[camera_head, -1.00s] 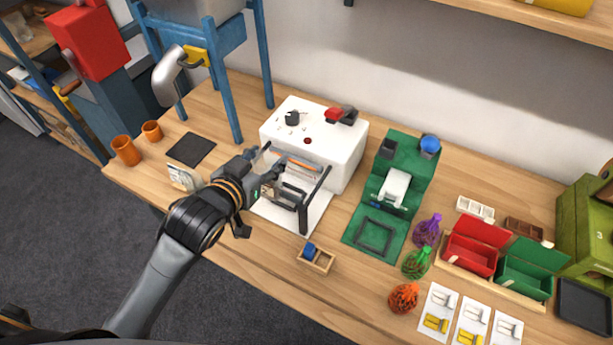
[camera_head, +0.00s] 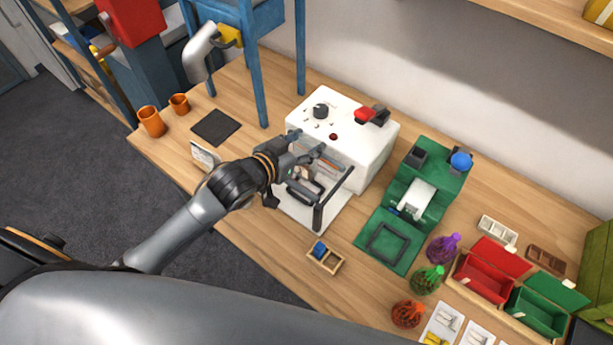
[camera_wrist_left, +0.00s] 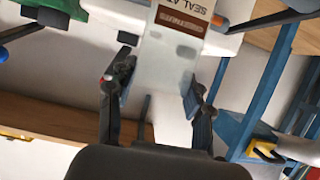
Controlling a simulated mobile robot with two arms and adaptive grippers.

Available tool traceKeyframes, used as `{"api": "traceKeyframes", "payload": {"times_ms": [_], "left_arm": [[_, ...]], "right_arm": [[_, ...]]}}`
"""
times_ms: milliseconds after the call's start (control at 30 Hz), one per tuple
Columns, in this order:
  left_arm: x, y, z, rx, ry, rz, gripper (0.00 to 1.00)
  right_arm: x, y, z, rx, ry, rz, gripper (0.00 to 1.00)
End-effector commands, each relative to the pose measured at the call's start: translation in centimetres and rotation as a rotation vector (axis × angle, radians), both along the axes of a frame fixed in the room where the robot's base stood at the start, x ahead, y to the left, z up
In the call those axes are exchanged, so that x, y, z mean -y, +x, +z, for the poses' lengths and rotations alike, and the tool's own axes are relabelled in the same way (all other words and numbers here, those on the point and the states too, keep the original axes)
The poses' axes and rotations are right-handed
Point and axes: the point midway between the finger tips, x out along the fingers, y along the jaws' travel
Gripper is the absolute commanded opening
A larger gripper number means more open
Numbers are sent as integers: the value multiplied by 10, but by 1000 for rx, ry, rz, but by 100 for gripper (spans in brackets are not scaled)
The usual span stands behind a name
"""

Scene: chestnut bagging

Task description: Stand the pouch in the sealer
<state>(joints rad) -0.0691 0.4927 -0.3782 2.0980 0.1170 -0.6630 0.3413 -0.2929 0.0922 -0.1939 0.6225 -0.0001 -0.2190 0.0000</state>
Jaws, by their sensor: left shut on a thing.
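The sealer (camera_head: 366,148) is a white box with a black knob and a red-and-black part on top, with a dark frame and a pale base plate at its front. My left gripper (camera_head: 304,160) is at the sealer's front, over the plate. In the left wrist view the left gripper (camera_wrist_left: 158,92) is shut on a pale, translucent pouch (camera_wrist_left: 158,68), which hangs between its fingers. My right gripper is out of view.
A green device (camera_head: 428,200) stands right of the sealer. A small wooden tray (camera_head: 325,258) lies in front. Net bags (camera_head: 427,279) and red and green boxes (camera_head: 487,270) are at right. Orange cups (camera_head: 152,121), a dark mat (camera_head: 215,127) and a blue stand (camera_head: 252,75) are at left.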

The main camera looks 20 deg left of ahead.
Motion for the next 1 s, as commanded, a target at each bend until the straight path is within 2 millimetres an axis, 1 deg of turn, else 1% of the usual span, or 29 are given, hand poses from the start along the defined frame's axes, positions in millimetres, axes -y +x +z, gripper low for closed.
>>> {"api": "traceKeyframes", "payload": {"times_ms": [33, 100, 200, 300, 533, 600, 833, 967, 1000], "left_arm": [[0, -1, -11, -7, -1, 1, 5], [0, -1, -23, -5, 1, 0, 5], [1, -1, -36, -3, 0, -1, 5], [1, -1, -44, -1, 0, -1, 5], [0, -1, -74, -2, 1, 0, 5], [1, -1, -78, 0, 0, -1, 5], [1, -1, -78, 1, -1, -1, 5], [1, -1, -82, 0, 0, -1, 5], [0, -1, -82, 0, 0, -1, 57]], "right_arm": [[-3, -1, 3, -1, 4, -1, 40], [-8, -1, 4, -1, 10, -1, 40], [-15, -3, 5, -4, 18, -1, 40], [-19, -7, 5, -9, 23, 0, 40], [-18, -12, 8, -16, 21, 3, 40], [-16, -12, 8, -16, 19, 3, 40], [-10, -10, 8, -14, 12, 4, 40], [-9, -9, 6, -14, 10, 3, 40], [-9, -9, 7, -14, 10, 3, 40]]}}
